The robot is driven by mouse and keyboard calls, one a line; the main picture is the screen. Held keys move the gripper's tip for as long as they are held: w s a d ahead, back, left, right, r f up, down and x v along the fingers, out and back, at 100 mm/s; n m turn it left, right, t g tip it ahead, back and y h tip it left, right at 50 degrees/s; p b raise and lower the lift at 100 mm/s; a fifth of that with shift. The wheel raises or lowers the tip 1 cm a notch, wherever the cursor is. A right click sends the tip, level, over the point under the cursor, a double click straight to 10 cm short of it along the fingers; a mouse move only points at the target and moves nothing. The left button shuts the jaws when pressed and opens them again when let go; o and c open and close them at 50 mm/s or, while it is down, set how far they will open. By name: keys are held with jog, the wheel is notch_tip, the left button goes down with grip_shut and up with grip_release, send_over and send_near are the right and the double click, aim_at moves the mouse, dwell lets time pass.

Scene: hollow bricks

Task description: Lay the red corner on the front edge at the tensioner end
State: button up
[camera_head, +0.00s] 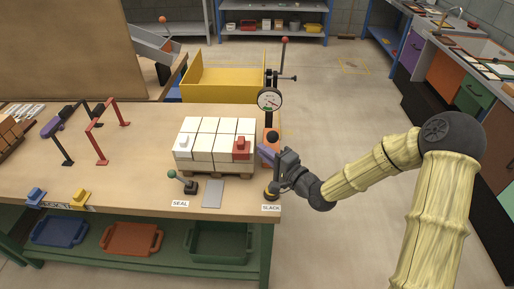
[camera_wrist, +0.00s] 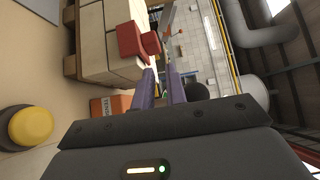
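The red corner (camera_head: 241,149) sits on the front edge of the white brick stack (camera_head: 204,143), at the right end by the tensioner (camera_head: 271,138). It covers part of the top and of the front face. In the wrist view the red corner (camera_wrist: 138,40) lies over the brick edge. A white corner (camera_head: 185,142) sits on the stack's left front edge. The tensioner has an orange body and a round gauge. My gripper (camera_head: 266,153), with purple fingers, is just right of the stack, apart from the red corner. In the wrist view its fingers (camera_wrist: 161,88) are parted with nothing between them.
A green-knobbed seal lever (camera_head: 182,180) and a grey plate (camera_head: 213,193) lie in front of the stack. The yellow slack button (camera_wrist: 32,127) is close to my gripper. Open floor lies right of the bench.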

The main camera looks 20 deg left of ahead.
jog(key=v, duration=0.7)
jog(key=shift+s+d, duration=0.1)
jog(key=shift+d, duration=0.05)
dwell(0.4)
jog(key=s+d+f+n+g+h, duration=0.1)
jog(key=d+f+n+h, duration=0.2)
jog(key=d+h, duration=0.35)
jog(key=s+d+f+n+g+h, duration=0.1)
jog(key=d+f+n+g+h, duration=0.1)
jog(key=d+f+h, duration=0.4)
jog(key=s+d+r+g+h, duration=0.1)
jog(key=s+d+r+g, duration=0.1)
jog(key=s+d, duration=0.3)
jog(key=s+d+r+n+g+h, duration=0.1)
jog(key=s+d+r+g, duration=0.1)
jog(key=s+d+r, duration=0.3)
jog(key=shift+s+d+r+h, duration=0.35)
jog(key=shift+s+d, duration=0.15)
jog(key=shift+s, duration=0.45)
